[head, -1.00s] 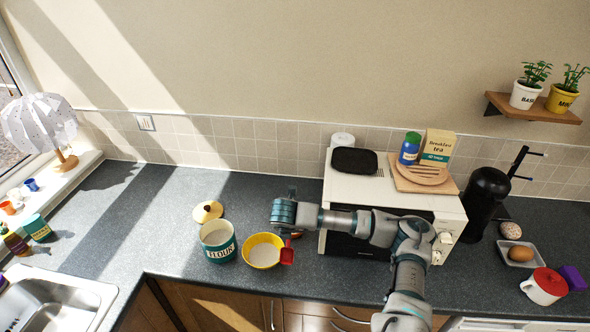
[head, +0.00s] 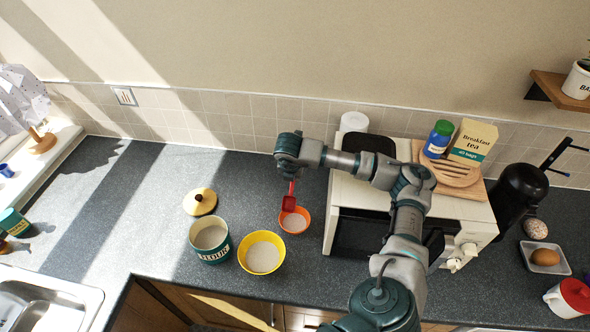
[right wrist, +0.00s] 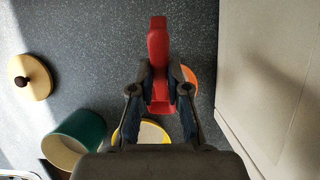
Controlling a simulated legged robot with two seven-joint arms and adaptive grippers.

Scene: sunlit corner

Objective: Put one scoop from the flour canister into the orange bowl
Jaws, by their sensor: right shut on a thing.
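My right gripper (head: 289,170) is shut on the red scoop (head: 290,202). The scoop hangs down, its lower end over the orange bowl (head: 306,223); I cannot tell whether it touches or what is in it. The orange bowl has pale powder inside. In the right wrist view the red scoop (right wrist: 158,45) sits between the fingers, and the orange bowl (right wrist: 192,80) is partly hidden behind one finger. The flour canister (head: 212,255) stands open at the left with pale flour inside. My left gripper is not in view.
A yellow bowl (head: 262,271) with pale contents stands between the canister and the orange bowl. The canister's lid (head: 200,202) lies behind the canister. A white oven (head: 333,200) stands close on the right.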

